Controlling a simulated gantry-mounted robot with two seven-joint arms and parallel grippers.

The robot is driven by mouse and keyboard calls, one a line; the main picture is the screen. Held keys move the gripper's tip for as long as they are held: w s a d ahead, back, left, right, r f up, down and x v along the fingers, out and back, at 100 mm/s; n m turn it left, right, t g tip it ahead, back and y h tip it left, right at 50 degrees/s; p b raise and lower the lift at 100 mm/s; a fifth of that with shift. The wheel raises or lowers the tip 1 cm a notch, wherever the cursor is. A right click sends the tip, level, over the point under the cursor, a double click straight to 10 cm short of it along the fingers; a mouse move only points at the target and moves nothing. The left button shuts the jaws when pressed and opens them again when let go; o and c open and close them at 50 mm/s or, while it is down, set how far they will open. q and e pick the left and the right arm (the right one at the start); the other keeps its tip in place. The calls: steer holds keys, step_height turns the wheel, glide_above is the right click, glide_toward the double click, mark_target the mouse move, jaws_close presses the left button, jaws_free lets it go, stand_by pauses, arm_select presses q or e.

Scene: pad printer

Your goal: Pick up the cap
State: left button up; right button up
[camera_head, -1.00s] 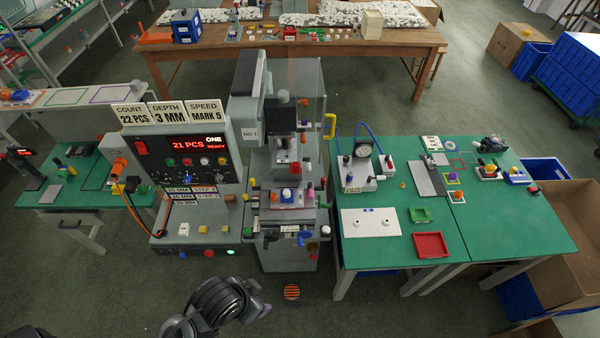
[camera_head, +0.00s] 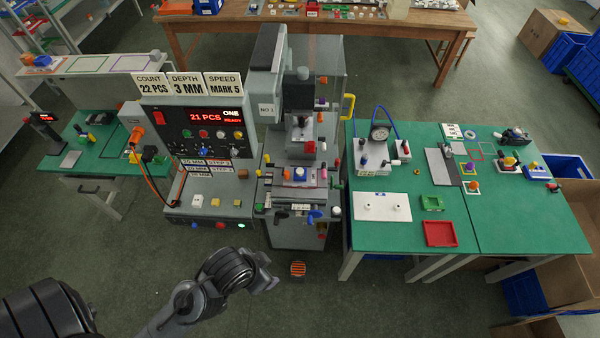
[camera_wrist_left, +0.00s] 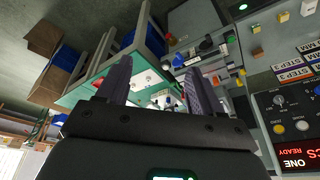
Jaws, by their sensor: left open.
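I cannot tell for sure which small item is the cap. Small pale pieces lie on the white plate (camera_head: 382,206) on the green table, and a blue-topped white piece (camera_head: 300,174) sits in the middle of the pad printer's front. My left gripper (camera_head: 270,284) is in front of the grey control console, above the floor and well apart from these items. In the left wrist view its two fingers (camera_wrist_left: 155,85) are spread with nothing between them. My right gripper is not in view.
The control console (camera_head: 192,140) stands left of the pad printer (camera_head: 301,110). A striped orange item (camera_head: 298,269) is on the floor. Open floor lies in front.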

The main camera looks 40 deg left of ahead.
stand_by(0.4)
arm_select(q)
steer(key=shift+c, duration=1.4)
